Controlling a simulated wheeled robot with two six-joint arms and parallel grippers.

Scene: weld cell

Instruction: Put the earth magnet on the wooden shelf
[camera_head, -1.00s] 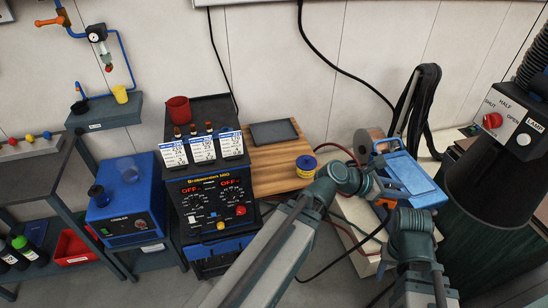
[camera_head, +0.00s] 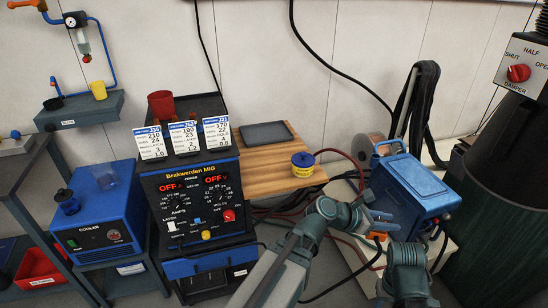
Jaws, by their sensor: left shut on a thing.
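My left gripper (camera_head: 372,218) is shut at the front of the blue box, right of and below the wooden shelf. A small orange piece (camera_head: 376,237) shows at its fingers; I take this for part of the earth magnet, mostly hidden by the gripper. The wooden shelf (camera_head: 268,179) is at the middle, beside the welder. A dark flat tray (camera_head: 266,135) and a yellow and blue tin (camera_head: 303,164) are on it. My right arm rises at the lower right; its jaws do not show.
The welder (camera_head: 195,195) with several cards on top stands left of the shelf. The blue box (camera_head: 418,188), a spool (camera_head: 366,147) and red hoses crowd the right. The shelf's front left part is bare wood. A dark drum (camera_head: 505,180) stands far right.

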